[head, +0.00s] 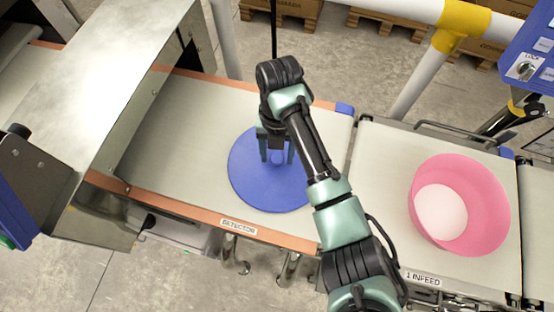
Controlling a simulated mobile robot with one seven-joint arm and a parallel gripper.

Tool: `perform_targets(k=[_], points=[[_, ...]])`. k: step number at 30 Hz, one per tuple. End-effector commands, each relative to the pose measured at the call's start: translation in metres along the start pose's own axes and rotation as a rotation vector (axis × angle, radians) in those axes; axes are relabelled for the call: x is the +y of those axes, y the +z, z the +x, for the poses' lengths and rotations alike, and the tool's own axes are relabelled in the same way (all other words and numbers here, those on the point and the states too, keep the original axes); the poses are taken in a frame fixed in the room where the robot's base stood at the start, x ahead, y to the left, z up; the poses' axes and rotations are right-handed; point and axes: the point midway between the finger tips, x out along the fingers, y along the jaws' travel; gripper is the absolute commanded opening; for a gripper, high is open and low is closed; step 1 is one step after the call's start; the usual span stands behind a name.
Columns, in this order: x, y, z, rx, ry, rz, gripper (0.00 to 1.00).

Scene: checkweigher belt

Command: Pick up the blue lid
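The blue lid (262,191) is a flat round disc with a small raised knob (277,158) near its middle. It lies on the belt labelled "DETECTOR". My gripper (277,157) is over the lid from above, with its two fingers apart, one on each side of the knob as seen here. I cannot tell whether the fingers touch the knob. My arm covers the right part of the lid.
A pink tub (490,205) with a white round thing (441,212) inside stands on the infeed belt (385,170) at right. A metal tunnel housing (100,95) stands over the belt's left end. Yellow-and-white guard rails (460,20) run behind.

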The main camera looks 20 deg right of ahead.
Motion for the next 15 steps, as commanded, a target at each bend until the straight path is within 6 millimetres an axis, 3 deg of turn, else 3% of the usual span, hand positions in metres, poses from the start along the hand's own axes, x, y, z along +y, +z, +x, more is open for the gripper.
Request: perform_targets(k=[1,9,15], points=[[0.0,0.0001,-0.0003,0.0,0.0,0.0,0.48],[0.0,0.0002,-0.0005,-0.001,0.0,0.0,0.0],[0.0,0.0003,-0.0009,-0.001,0.0,0.0,0.0]])
